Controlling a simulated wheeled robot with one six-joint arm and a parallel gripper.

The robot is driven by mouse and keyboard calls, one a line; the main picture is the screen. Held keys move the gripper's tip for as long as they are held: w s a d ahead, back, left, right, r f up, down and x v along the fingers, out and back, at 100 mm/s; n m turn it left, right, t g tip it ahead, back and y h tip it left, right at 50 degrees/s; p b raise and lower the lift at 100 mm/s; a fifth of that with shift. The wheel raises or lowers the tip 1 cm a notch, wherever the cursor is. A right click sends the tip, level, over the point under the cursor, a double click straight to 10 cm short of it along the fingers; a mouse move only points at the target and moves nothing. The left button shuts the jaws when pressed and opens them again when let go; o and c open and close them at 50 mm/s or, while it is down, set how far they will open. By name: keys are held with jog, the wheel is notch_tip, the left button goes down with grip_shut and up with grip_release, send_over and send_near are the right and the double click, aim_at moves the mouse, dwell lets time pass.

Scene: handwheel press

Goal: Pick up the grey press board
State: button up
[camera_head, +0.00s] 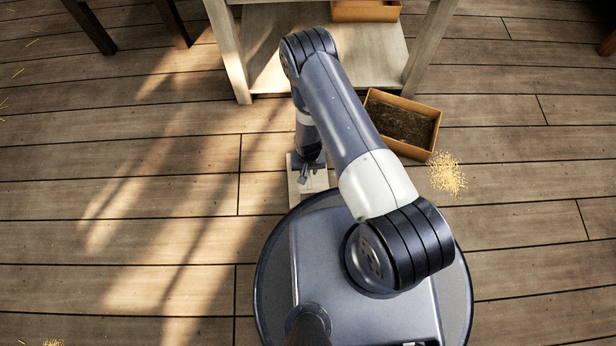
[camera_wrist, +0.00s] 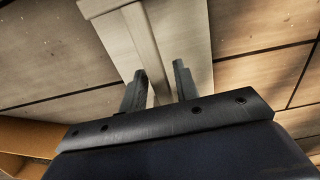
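The press board, a pale greyish board (camera_head: 298,203), lies on the plank floor just ahead of my base. In the wrist view the board (camera_wrist: 186,30) carries a raised narrow batten (camera_wrist: 144,38) with a crosspiece at its far end. My gripper (camera_head: 306,174) is low over the board. In the wrist view my gripper (camera_wrist: 159,86) has its two dark fingers apart, one on each side of the batten, with a gap visible at least on the right. The near part of the board is hidden behind the gripper body.
An open box with dark filling (camera_head: 402,122) stands on the floor right of my arm, with spilled yellow grains (camera_head: 446,174) beside it. A wooden table with a lower shelf (camera_head: 376,62) stands ahead, another box (camera_head: 366,11) on it.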

grip_shut()
